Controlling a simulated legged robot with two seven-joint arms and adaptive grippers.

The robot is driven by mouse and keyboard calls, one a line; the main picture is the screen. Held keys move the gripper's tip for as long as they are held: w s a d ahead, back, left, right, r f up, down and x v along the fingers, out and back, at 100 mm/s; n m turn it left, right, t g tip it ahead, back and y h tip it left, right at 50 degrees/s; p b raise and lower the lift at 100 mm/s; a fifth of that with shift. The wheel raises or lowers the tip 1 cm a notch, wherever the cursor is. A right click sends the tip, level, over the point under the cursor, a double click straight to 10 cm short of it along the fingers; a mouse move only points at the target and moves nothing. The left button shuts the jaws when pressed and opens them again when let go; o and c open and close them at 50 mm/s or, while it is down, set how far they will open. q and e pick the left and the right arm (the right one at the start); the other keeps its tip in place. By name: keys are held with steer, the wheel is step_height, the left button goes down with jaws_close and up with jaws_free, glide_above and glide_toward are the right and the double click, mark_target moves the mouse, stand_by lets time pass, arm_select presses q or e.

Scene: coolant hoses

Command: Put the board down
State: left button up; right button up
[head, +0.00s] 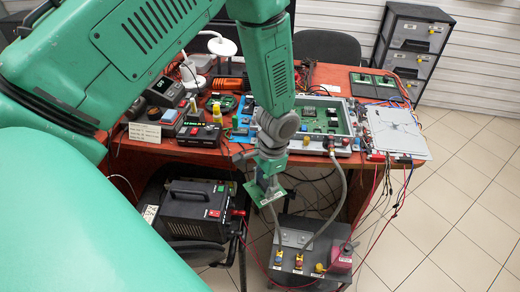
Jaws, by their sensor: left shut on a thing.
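My left gripper (268,180) points down in front of the table's front edge, below my green arm. It is shut on a small green board (259,194) with a pale patch on it. The board hangs tilted in the air, above and behind a grey floor unit. The exact grip on the board is too small to make out. My right gripper is out of view.
The red-brown table (345,167) is crowded with electronics, including an open tray with a large circuit board (325,121) and a white panel (397,131). A grey coolant unit (300,252) with hoses and a black power supply (196,208) stand below. Floor is clear at right.

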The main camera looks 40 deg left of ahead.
arm_select(q)
steer(key=s+d+f+n, duration=0.3)
steer(key=s+d+f, duration=0.1)
steer(key=s+d, duration=0.3)
steer(key=shift+d+n+h, duration=0.3)
steer(key=shift+d, duration=0.15)
steer(key=shift+w+f, duration=0.1)
